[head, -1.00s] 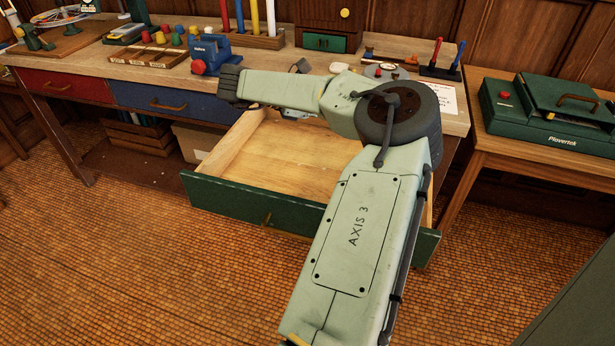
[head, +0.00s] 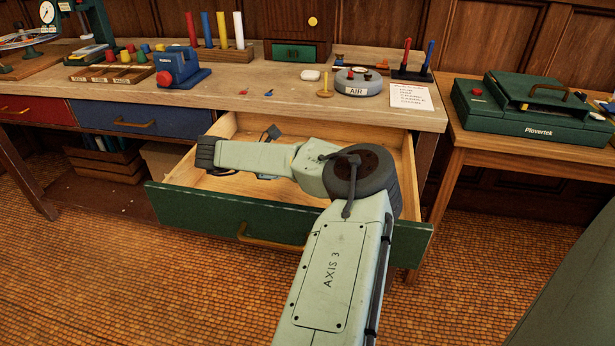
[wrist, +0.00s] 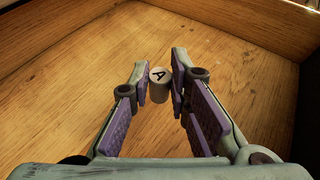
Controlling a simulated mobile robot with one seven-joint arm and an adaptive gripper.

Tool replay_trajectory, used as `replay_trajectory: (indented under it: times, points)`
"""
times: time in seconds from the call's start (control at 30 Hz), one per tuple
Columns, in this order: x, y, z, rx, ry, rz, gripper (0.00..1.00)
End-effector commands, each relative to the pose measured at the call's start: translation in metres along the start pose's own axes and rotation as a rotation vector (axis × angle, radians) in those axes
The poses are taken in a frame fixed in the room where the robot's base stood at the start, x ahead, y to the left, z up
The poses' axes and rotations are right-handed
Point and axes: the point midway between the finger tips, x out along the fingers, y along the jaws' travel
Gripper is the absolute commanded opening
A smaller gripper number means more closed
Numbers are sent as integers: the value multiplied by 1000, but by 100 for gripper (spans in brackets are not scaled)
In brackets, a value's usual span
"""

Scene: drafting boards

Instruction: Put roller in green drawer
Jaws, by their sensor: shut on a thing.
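The green drawer (head: 190,211) is pulled well out from under the workbench. Its green front and pale wooden inside show in the head view. The bare drawer floor (wrist: 65,85) lies below; I cannot tell how large the gap is. In the head view my arm reaches over the drawer and hides the fingertips and roller.
The drawer's walls stand around my gripper. A blue closed drawer (head: 150,120) is to the left. A side table with a green case (head: 530,105) is right.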

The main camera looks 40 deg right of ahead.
Motion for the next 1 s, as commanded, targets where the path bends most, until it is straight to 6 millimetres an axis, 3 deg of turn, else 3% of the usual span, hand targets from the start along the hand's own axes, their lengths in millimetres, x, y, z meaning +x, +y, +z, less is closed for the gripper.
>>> replay_trajectory:
  times: [0.3, 0.53, 0.57, 0.6, 0.83, 1.0]
  points:
    - [15, 0, -38, -1, 1, -1, 0]
    - [16, 1, -39, 1, -1, 0, 0]
    - [16, 1, -39, 0, 0, 0, 19]
    - [16, 1, -39, 0, 0, 0, 22]
    - [16, 1, -39, 0, 0, 0, 37]
    - [16, 1, -39, 0, 0, 0, 37]
